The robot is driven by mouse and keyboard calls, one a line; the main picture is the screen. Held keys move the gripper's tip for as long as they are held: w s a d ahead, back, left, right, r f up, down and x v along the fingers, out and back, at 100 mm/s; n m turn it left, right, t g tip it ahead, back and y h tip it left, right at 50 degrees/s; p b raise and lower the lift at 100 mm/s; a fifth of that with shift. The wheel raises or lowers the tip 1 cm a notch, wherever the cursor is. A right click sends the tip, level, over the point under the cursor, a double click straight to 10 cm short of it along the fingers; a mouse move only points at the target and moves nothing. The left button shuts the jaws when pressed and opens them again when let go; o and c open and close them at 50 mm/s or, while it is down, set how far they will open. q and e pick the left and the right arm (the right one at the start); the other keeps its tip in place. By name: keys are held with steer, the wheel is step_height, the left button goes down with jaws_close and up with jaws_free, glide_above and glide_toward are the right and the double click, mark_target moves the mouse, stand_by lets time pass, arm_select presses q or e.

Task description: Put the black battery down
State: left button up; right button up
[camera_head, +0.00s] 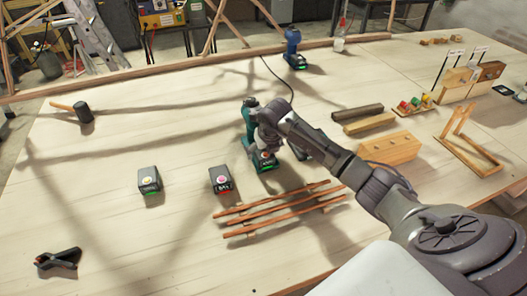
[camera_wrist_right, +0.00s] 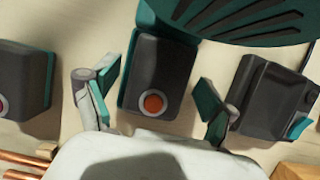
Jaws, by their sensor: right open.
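A black battery (camera_wrist_right: 160,75) with an orange button sits between the open fingers of my right gripper (camera_wrist_right: 158,100) in the wrist view, with a gap on both sides. In the head view this battery (camera_head: 265,163) is on the table with a green light, and the gripper (camera_head: 267,143) is just over it. A teal drill (camera_head: 249,112) is right behind it, partly hidden by my arm. Two more black batteries stand to the left: one with a red light (camera_head: 221,180) and one with a green light (camera_head: 150,181). My left gripper is out of view.
Bent wooden laths (camera_head: 280,208) lie in front of the batteries. A dark object with teal parts (camera_wrist_right: 275,98) is close on the right in the wrist view. A wooden block (camera_head: 390,149) is right of my arm. A mallet (camera_head: 82,111) and clamp (camera_head: 58,259) lie left.

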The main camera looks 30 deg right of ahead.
steer(key=d+b+v, duration=0.1)
steer(key=b+v, duration=0.1)
steer(key=v, duration=0.9)
steer(key=shift+a+r, duration=0.4)
steer(key=shift+a, duration=0.1)
steer(key=shift+s+f, duration=0.1)
steer(key=shift+s, duration=0.1)
